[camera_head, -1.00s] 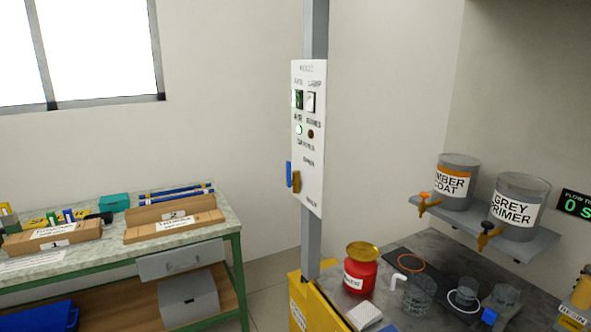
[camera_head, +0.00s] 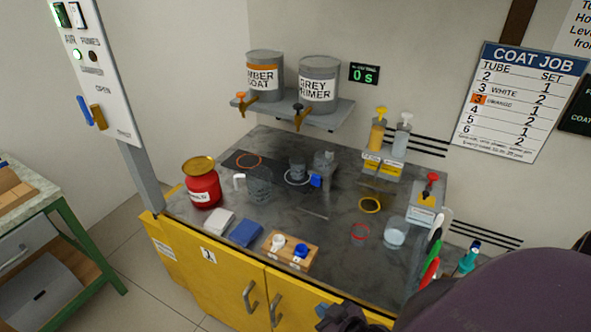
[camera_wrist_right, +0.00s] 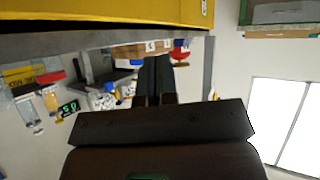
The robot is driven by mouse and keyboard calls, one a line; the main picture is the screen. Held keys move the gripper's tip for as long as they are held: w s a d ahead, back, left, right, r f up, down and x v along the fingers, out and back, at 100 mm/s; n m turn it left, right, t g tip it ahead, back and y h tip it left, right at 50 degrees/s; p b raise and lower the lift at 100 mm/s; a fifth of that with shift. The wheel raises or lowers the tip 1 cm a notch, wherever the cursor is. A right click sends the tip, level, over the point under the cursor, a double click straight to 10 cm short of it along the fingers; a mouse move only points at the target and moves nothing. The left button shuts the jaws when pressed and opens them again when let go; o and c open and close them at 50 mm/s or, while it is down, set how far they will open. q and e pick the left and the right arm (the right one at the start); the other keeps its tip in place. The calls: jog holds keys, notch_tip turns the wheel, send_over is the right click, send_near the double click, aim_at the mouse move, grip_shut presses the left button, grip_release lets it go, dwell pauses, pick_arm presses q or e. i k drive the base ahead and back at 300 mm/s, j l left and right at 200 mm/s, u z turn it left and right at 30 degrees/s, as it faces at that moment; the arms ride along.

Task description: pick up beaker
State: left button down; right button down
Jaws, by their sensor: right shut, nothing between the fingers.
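A clear glass beaker (camera_head: 259,187) stands upright on the dark bench top, left of centre in the head view. A clear glass dish or low beaker (camera_head: 395,234) stands near the right front. My right gripper (camera_head: 340,317) is at the bottom edge of the head view, in front of the bench and well apart from the glassware. In the right wrist view its two fingers (camera_wrist_right: 156,78) are together and empty. My left gripper is not in view.
A red jar (camera_head: 202,185) stands left of the beaker. White and blue cloths (camera_head: 245,233) and a wooden block with small cups (camera_head: 290,250) lie along the front. Pump bottles (camera_head: 377,130) stand at the back. Shelf taps (camera_head: 300,116) overhang the back left.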

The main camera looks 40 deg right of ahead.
aim_at(298, 169)
jog(key=i+j+z, duration=0.2)
jog(key=j, duration=0.15)
jog(key=j+z, duration=0.15)
jog(key=j, duration=0.2)
jog(key=i+j+z, duration=0.4)
jog(key=j, duration=0.25)
jog(key=i+j+z, duration=0.3)
jog(key=i, duration=0.2)
